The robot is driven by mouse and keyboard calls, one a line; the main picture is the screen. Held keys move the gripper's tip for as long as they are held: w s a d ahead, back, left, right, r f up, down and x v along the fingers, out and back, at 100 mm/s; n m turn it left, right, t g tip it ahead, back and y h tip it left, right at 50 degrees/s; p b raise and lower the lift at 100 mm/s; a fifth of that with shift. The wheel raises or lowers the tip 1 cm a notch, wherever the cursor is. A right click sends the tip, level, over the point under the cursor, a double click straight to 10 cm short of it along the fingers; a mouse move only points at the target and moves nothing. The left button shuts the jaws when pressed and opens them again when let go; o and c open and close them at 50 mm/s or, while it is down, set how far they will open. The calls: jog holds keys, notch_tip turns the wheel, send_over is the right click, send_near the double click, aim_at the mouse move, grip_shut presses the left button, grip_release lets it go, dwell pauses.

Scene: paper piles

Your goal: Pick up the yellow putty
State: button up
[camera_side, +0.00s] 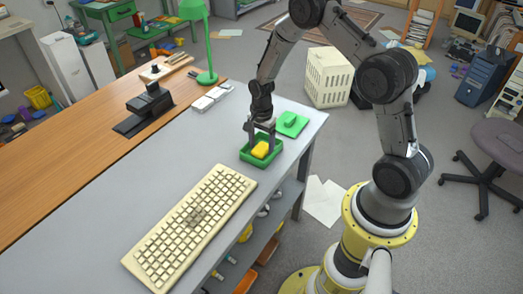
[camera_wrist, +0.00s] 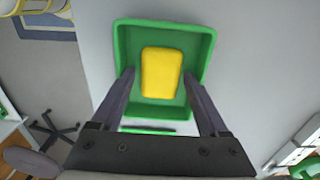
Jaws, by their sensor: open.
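The yellow putty (camera_side: 261,149) is a small rounded block lying in a shallow green tray (camera_side: 275,157) on the grey table. In the wrist view the putty (camera_wrist: 162,72) lies near the middle of the tray (camera_wrist: 206,45). My gripper (camera_side: 259,139) is directly over the tray, pointing down. In the wrist view my gripper (camera_wrist: 158,80) is open, with one finger on each side of the putty and a gap on both sides. I cannot tell exactly how far the fingertips are above the tray floor.
A beige keyboard (camera_side: 190,228) takes up the table's front. The grey table (camera_side: 190,155) is clear left of the tray.

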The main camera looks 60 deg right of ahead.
jog(key=shift+f, duration=0.15)
jog(key=c, duration=1.2)
